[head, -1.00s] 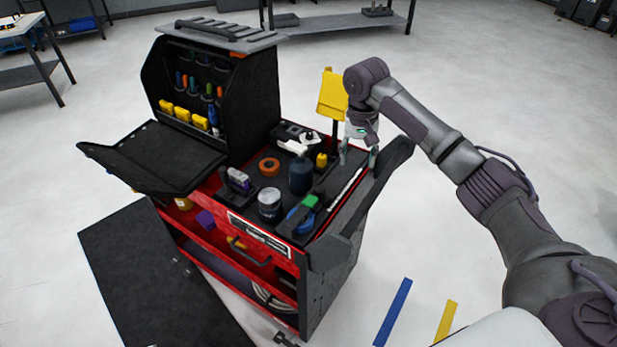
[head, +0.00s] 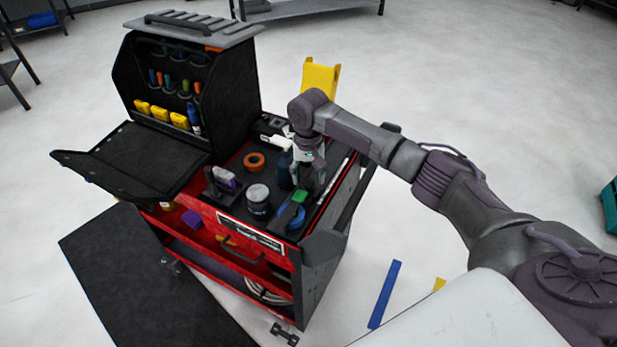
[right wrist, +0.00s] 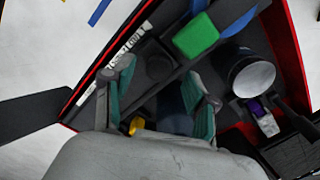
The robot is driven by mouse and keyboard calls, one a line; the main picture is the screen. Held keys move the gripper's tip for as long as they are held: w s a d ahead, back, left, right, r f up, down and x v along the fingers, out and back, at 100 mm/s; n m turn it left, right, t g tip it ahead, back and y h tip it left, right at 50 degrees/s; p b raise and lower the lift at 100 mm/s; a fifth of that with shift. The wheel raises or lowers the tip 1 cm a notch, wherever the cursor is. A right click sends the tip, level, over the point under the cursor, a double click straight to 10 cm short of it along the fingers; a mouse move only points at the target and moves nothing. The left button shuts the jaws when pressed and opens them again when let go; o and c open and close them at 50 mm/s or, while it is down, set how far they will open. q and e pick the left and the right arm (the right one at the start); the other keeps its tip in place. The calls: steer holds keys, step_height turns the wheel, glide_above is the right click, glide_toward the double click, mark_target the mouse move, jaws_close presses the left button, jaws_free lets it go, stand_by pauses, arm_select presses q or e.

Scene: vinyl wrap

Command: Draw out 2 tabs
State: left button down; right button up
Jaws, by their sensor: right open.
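No tabs can be told apart for certain. A green block (head: 299,196) sits by a blue round piece (head: 291,217) in the tray on top of the red cart (head: 220,213). In the right wrist view the green block (right wrist: 196,36) lies beyond the fingertips, with the blue piece (right wrist: 238,18) behind it. My right gripper (head: 308,180) points down over the tray, just behind the green block. In the right wrist view its two fingers (right wrist: 160,72) are spread, with nothing clasped between them. A dark bottle (head: 285,171) is partly hidden by the gripper. My left gripper is not in view.
A grey-lidded jar (head: 258,198), an orange ring (head: 254,161) and a white-marked strip (head: 333,182) share the tray. A black tool cabinet (head: 228,95) rises behind at left. A dark raised edge borders the tray's right side. The floor at right is mostly open.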

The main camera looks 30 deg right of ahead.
steer(key=shift+f, duration=0.85)
jaws_close()
steer(key=shift+d, duration=0.1)
